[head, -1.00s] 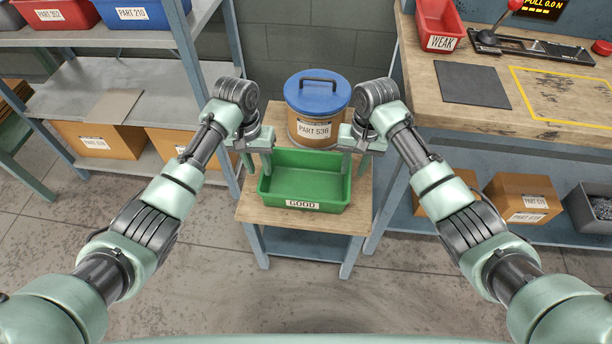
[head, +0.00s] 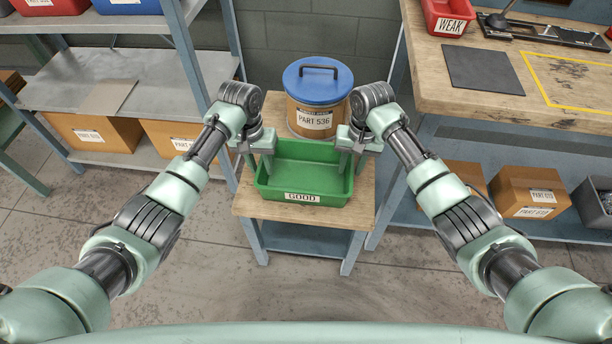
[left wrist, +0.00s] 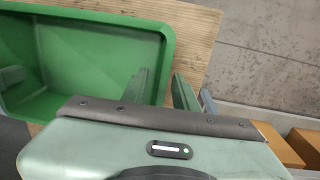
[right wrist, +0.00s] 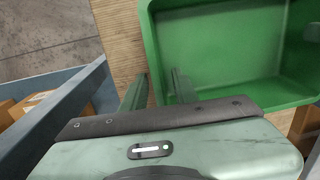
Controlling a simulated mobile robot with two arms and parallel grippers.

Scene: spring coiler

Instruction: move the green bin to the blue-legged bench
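The green bin (head: 302,180), labelled GOOD, sits upright on a small wood-topped stand (head: 243,205). It looks empty. My left gripper (head: 258,163) is at its left wall and my right gripper (head: 352,162) at its right wall. In the left wrist view the left fingers (left wrist: 160,90) are apart, one inside the bin and one outside, with the rim between. In the right wrist view the right fingers (right wrist: 157,90) straddle the opposite rim likewise, apart. Contact with the walls cannot be told. A wood-topped bench with blue-grey legs (head: 430,85) stands at the right.
A lidded drum (head: 310,120) labelled PART 536 stands right behind the bin. The bench holds a red WEAK bin (head: 447,17), a dark mat (head: 482,70) and a yellow-outlined area (head: 575,75), bare inside. Shelving (head: 110,70) stands left. The floor in front is clear.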

